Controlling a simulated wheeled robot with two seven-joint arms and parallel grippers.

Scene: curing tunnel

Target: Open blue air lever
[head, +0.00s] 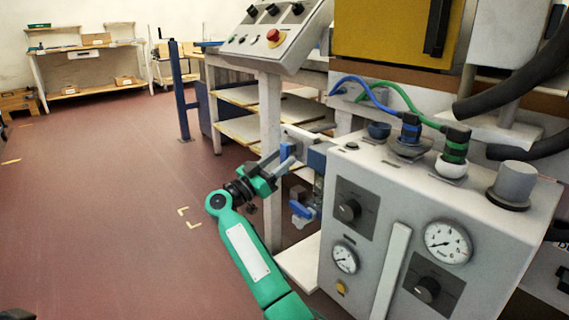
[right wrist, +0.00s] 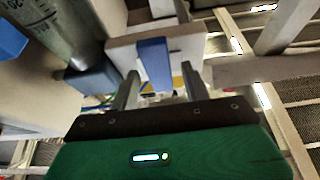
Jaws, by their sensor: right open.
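A blue bar-shaped lever (head: 287,150) is at the left side of the grey control box, by a pale block. In the right wrist view the blue lever (right wrist: 154,62) stands upright against the pale block, ahead of and between my fingers. My right gripper (head: 284,168) is open, its fingertips close to the lever; in the right wrist view the gripper (right wrist: 162,82) has its two fingers apart. I cannot tell whether they touch the lever. My left gripper is not in view.
The grey control box (head: 375,168) with gauges and knobs is right of my gripper. A second blue handle (head: 302,210) hangs below the lever. A clear graduated cylinder (right wrist: 55,30) is close on the left in the wrist view. Open floor (head: 110,220) lies left.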

